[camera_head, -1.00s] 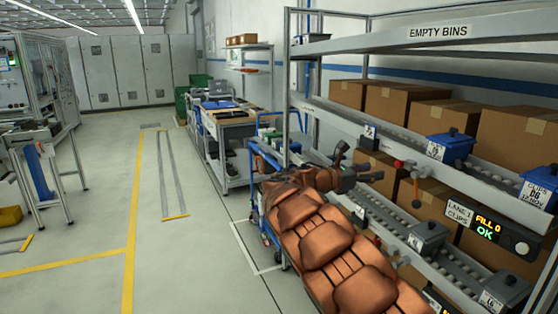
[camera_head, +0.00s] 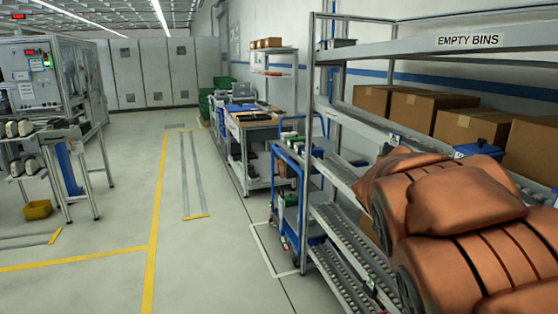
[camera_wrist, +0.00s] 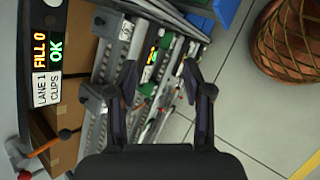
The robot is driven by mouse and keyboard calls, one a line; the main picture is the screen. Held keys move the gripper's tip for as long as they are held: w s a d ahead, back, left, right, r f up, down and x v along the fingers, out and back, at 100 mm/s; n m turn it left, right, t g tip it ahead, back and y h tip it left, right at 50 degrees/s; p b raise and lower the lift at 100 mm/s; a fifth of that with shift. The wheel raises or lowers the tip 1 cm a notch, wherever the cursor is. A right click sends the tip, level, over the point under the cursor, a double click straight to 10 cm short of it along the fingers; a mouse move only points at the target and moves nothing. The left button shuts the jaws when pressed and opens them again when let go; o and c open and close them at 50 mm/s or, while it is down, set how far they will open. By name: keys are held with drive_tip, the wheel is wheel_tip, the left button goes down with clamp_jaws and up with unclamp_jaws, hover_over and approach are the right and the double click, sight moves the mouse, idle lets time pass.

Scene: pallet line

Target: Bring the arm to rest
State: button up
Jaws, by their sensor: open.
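My arm, in a padded copper-brown cover, fills the lower right of the head view, folded close in front of the rack (camera_head: 345,235). My gripper is hidden there behind the arm. In the wrist view my gripper (camera_wrist: 161,75) is open, its two dark fingers apart with nothing held between them. Rack lanes with small bins and labels show beyond and to the left of the fingers. The grey floor (camera_wrist: 245,95) shows to the right of them.
A lane display (camera_wrist: 48,50) reading "FILL 0 OK" is at the wrist view's left edge. A blue cart (camera_head: 287,195) stands beside the rack, with a workbench (camera_head: 250,130) behind. Cardboard boxes (camera_head: 470,125) sit on the rack.

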drive_tip(key=s+a+f+m+y, duration=0.3)
drive_tip(key=s+a+f+y, duration=0.1)
drive_tip(key=s+a, duration=0.5)
drive_tip(key=s+a+f+m+y, duration=0.3)
drive_tip(key=s+a+f+y, duration=0.1)
drive_tip(key=s+a, duration=0.6)
drive_tip(key=shift+s+f+m+p, duration=0.3)
drive_tip(key=shift+s+f+p, duration=0.05)
drive_tip(key=shift+s+f, duration=0.2)
